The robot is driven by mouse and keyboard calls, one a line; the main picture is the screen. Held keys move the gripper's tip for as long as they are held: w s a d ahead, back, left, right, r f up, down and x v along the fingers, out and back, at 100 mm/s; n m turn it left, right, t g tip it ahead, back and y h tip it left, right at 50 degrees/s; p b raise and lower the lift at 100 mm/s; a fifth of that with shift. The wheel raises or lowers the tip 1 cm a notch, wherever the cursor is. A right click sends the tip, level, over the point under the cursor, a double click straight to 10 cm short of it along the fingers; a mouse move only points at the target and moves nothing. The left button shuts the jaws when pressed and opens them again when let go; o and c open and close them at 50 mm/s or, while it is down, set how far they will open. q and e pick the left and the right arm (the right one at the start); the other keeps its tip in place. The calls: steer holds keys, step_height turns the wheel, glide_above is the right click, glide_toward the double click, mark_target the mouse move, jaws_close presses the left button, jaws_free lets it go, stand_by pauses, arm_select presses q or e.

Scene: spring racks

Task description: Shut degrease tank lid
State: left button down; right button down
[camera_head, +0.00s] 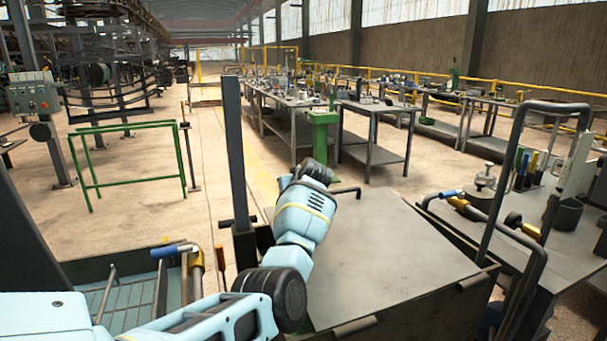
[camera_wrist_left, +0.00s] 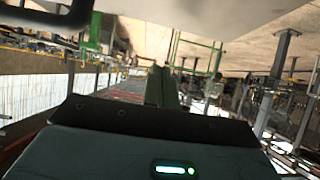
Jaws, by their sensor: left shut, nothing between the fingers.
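The tank lid (camera_head: 395,245) is a broad flat grey panel. In the head view it lies about level over the dark tank (camera_head: 415,312), near its rim; I cannot tell if it is fully seated. A dark bar handle (camera_head: 346,191) shows at its far edge. In the left wrist view, which is upside down, my left gripper (camera_wrist_left: 162,86) is shut and empty. The lid's grey surface (camera_wrist_left: 200,15) fills the top there. Contact with it is unclear. My right gripper is out of view.
A dark upright post (camera_head: 234,150) stands at the lid's left. A wire-bottomed tray (camera_head: 125,300) is at lower left. A bench with tools and a tall bent bar (camera_head: 527,150) stands close on the right. A green frame (camera_head: 128,165) and long benches stand beyond open floor.

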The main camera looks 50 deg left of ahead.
arm_select(q)
steer(key=r+v, duration=0.1)
steer(key=v, duration=0.8)
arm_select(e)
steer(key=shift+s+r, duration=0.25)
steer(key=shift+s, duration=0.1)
